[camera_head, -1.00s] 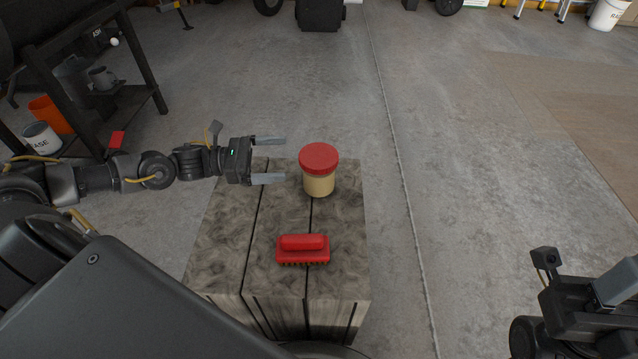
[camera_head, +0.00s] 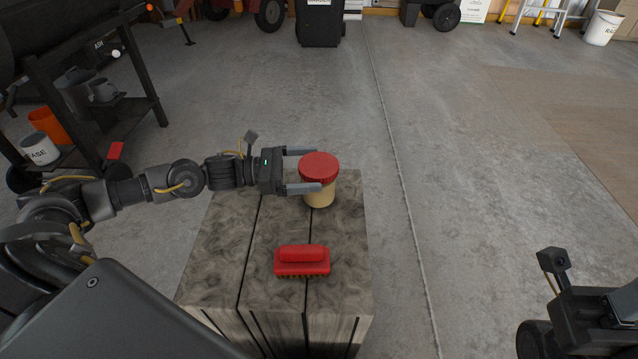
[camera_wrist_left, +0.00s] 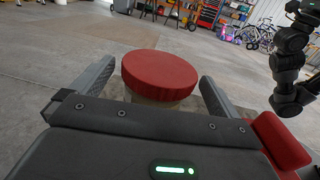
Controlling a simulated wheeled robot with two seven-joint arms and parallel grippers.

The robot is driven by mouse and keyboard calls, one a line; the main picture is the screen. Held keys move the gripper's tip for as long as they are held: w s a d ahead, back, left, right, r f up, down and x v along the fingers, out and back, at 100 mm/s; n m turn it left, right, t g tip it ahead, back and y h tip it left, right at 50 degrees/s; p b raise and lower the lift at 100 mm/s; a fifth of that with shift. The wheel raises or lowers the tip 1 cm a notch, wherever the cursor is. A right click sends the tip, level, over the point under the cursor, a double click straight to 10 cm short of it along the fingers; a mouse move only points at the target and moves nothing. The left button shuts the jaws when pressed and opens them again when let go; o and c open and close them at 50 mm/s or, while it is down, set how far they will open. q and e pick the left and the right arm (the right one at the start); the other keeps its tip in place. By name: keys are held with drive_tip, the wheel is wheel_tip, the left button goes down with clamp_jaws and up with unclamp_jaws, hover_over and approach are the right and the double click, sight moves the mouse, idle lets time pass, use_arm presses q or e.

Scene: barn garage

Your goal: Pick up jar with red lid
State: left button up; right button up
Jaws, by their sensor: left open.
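The jar (camera_head: 319,193) has a cream body and a wide red lid (camera_head: 319,166). It stands upright near the far right of a grey wooden block (camera_head: 215,260). My left gripper (camera_head: 312,170) is open, with its fingers reaching to either side of the jar from the left. In the left wrist view the red lid (camera_wrist_left: 160,72) lies between the two fingers (camera_wrist_left: 155,88), with a visible gap on each side. Most of the jar's body is hidden there by the lid and gripper. Part of my right arm shows at the lower right of the head view; its fingertips are not clearly seen.
A red brush (camera_head: 302,260) lies on the block in front of the jar; its red end also shows in the left wrist view (camera_wrist_left: 280,141). A dark metal rack (camera_head: 135,75) stands at the back left. The concrete floor right of the block is clear.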

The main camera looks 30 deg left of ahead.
sight(320, 168)
use_arm(q)
drive_tip(key=x, duration=0.3)
drive_tip(key=shift+d+f, duration=0.15)
drive_tip(key=shift+f, duration=0.05)
drive_tip(key=c, duration=1)
drive_tip(key=shift+c, duration=0.6)
drive_tip(key=shift+r, duration=0.1)
